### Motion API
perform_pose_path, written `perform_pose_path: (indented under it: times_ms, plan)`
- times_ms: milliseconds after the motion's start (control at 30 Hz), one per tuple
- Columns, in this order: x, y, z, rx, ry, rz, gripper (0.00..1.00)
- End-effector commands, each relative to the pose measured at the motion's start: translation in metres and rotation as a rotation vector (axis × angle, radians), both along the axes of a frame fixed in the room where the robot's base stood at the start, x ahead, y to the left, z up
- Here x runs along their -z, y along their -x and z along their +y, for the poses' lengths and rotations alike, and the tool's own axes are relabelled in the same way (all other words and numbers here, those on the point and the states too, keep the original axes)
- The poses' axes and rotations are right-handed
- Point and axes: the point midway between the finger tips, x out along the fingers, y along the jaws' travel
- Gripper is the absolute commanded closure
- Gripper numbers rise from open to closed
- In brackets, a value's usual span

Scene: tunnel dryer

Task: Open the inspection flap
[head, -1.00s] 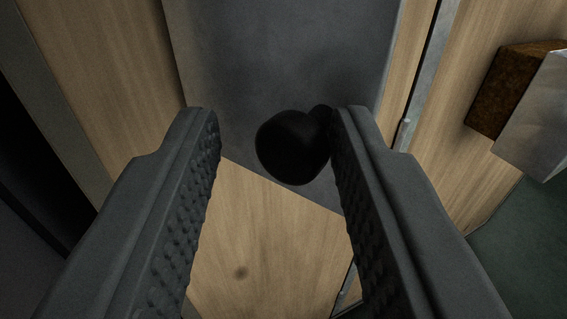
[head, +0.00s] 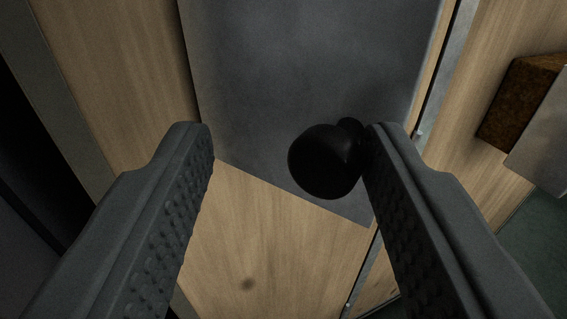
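The inspection flap appears to be the dark grey panel (head: 270,70) set in a wood-grain face in the head view. A round black knob (head: 325,162) sticks out near its lower right corner. My gripper (head: 288,135) is open, with its two ridged fingers wide apart. The knob lies between the fingertips, close to or touching the right finger and well clear of the left one. I cannot tell whether the right finger touches it. The flap looks flush with the wood around it.
A narrow metal strip (head: 436,75) runs along the right of the flap. At the right edge, a rusty brown block (head: 520,100) with a light grey plate (head: 545,150) juts out. A dark gap lies at the far left. Bare wood (head: 270,240) shows below the flap.

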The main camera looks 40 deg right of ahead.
Motion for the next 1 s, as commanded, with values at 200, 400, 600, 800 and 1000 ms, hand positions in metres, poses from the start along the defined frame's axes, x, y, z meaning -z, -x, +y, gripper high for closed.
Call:
perform_pose_path:
  times_ms: [200, 400, 600, 800, 1000]
  plan:
    - [-0.004, 0.000, 0.000, -0.001, -0.001, -0.001, 0.58]
    - [-0.031, 0.000, 0.000, 0.000, -0.002, -0.003, 0.58]
    - [-0.067, 0.000, 0.000, 0.000, -0.002, -0.003, 0.58]
    - [-0.091, 0.000, 0.000, 0.000, -0.001, -0.002, 0.58]
    - [-0.100, 0.000, 0.000, 0.000, 0.000, 0.000, 0.58]
